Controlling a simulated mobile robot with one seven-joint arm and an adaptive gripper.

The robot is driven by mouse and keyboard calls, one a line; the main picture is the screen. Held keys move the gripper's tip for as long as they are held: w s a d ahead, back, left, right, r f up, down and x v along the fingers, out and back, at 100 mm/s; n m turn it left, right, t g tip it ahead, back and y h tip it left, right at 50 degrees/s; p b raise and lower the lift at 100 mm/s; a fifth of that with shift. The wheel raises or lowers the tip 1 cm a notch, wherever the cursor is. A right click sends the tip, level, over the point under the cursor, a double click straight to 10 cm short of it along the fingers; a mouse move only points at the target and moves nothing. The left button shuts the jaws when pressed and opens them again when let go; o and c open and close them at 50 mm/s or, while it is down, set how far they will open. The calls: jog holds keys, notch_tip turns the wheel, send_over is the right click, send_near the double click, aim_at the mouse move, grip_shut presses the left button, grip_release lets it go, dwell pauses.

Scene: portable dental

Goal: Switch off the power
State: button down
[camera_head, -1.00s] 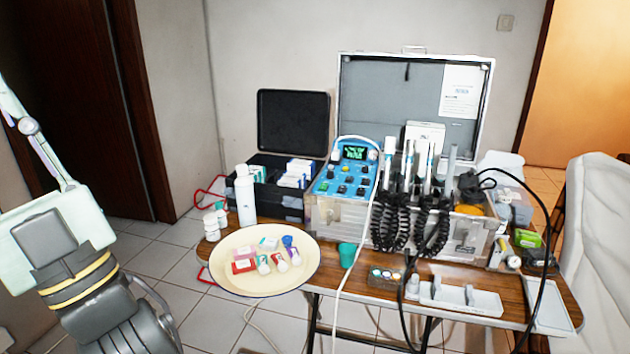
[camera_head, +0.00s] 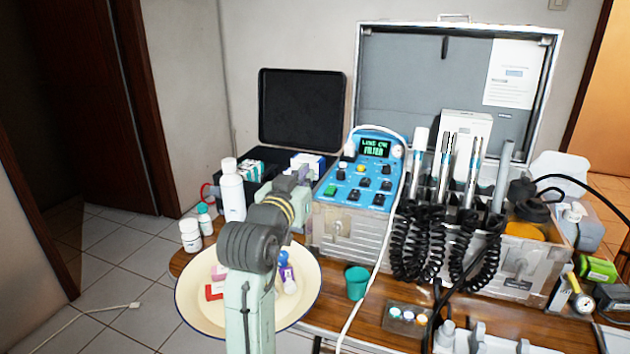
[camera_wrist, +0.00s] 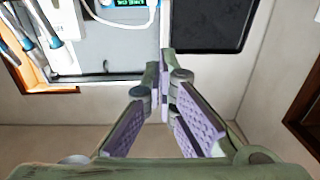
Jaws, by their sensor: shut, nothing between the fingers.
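A blue control unit (camera_head: 352,172) stands on the table. Its lit screen (camera_head: 374,147) shows green text. In the wrist view, only the unit's screen end (camera_wrist: 125,3) shows, cut off at the top edge. My gripper (camera_wrist: 162,72) is shut and empty, its fingertips meeting in the wrist view. In the head view my arm stands in front of the table, its end just left of the unit; the fingertips are hard to make out there.
An enamel plate (camera_head: 200,325) with small containers lies behind my arm. A white bottle (camera_head: 232,190) stands to its left. A teal cup (camera_head: 356,283), a white cable and coiled black hoses (camera_head: 408,240) are at the unit's front and right. An open case lid (camera_head: 302,108) rises behind.

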jog(key=shift+w+d+f+m+g, duration=0.15)
jog(key=shift+w+d+f+g, duration=0.1)
jog(key=shift+d+f, duration=0.2)
jog(key=shift+w+d+f+m+g, duration=0.15)
jog(key=shift+w+d+f, duration=0.05)
jog(key=shift+d+f, duration=0.2)
jog(key=p, duration=0.3)
send_over(329, 193)
jog(key=s, duration=0.1)
jog(key=shift+s+a+f, duration=0.15)
jog(key=shift+s+f, duration=0.05)
jog(key=shift+f, duration=0.05)
jog(key=f, duration=0.1)
jog(key=w+f, duration=0.1)
jog(key=f, duration=0.1)
jog(key=shift+f+p, duration=0.15)
jog(key=shift+p, duration=0.2)
jog(key=shift+w+d+f, duration=0.1)
jog(key=shift+d+f, duration=0.1)
jog(key=shift+f, duration=0.3)
